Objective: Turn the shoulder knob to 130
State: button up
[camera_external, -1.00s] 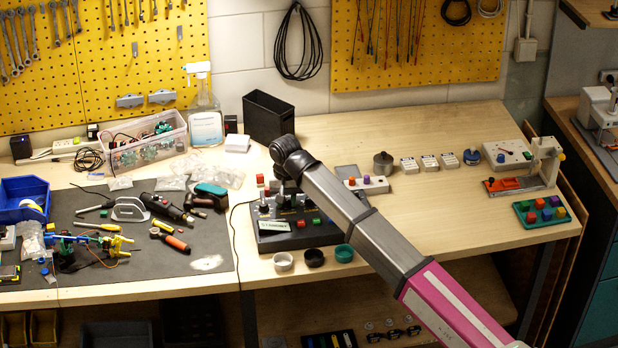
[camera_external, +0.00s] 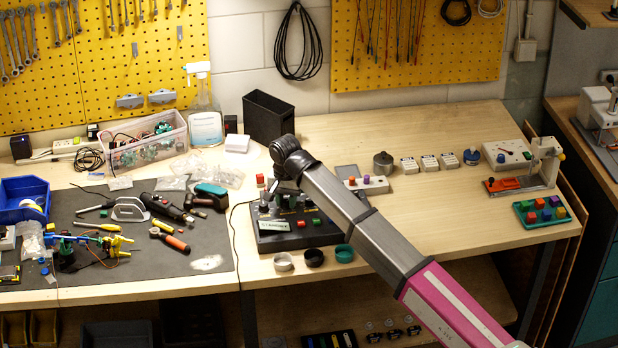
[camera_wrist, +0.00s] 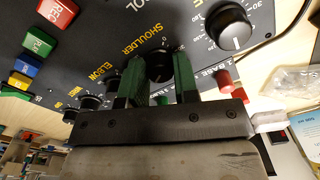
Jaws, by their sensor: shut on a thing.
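The shoulder knob (camera_wrist: 159,66) is a round black knob on a dark control panel (camera_wrist: 115,35), beside the yellow word SHOULDER in the wrist view. My gripper (camera_wrist: 157,72) is shut on it, with one green-padded finger on each side. The knob's pointer and most of its scale are hidden, so I cannot read its setting. In the outside view the panel is a black box (camera_external: 318,238) on the bench, and my wrist hides the knob there.
A larger knob with a white pointer (camera_wrist: 229,30) and a red post (camera_wrist: 225,80) are close by. The elbow knob (camera_wrist: 90,102) is on the other side. Colored buttons (camera_wrist: 56,12) line the panel. Three small bowls (camera_external: 314,257) stand in front of the box.

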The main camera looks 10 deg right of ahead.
aim_at(286, 201)
jog(key=o, duration=0.9)
jog(key=shift+o, duration=0.2)
jog(key=shift+r, duration=0.1)
notch_tip(286, 201, up, 11)
jog(key=shift+f, duration=0.2)
